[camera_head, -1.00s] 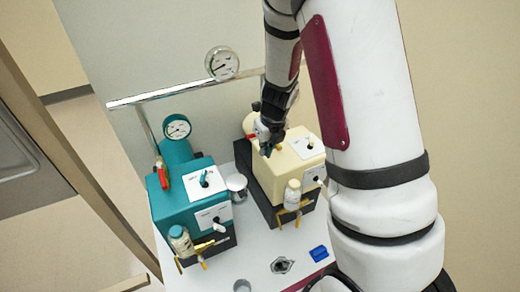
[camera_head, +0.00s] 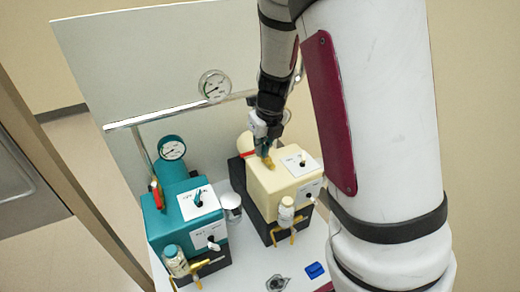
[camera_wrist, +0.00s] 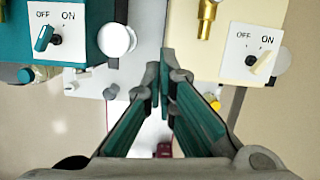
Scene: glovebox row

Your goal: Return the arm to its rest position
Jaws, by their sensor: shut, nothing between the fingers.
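My gripper (camera_head: 264,146) hangs over the back part of the cream box (camera_head: 292,192) in the head view. Its teal-lined fingers are shut and empty; their tips come together in the middle of the wrist view (camera_wrist: 163,78). The wrist view shows the cream box's OFF/ON panel (camera_wrist: 251,50) to the right of the fingers and the teal box's panel (camera_wrist: 58,34) to the left. A brass fitting (camera_head: 268,162) on the cream box shows just below the fingertips in the head view. I cannot tell the exact gap between them.
The teal box (camera_head: 182,222) stands left of the cream box, with a round gauge (camera_head: 172,150) behind it. Another gauge (camera_head: 214,86) sits above a metal rail (camera_head: 165,115). A silver cylinder (camera_head: 231,204) stands between the boxes. A blue item (camera_head: 315,270) lies in front.

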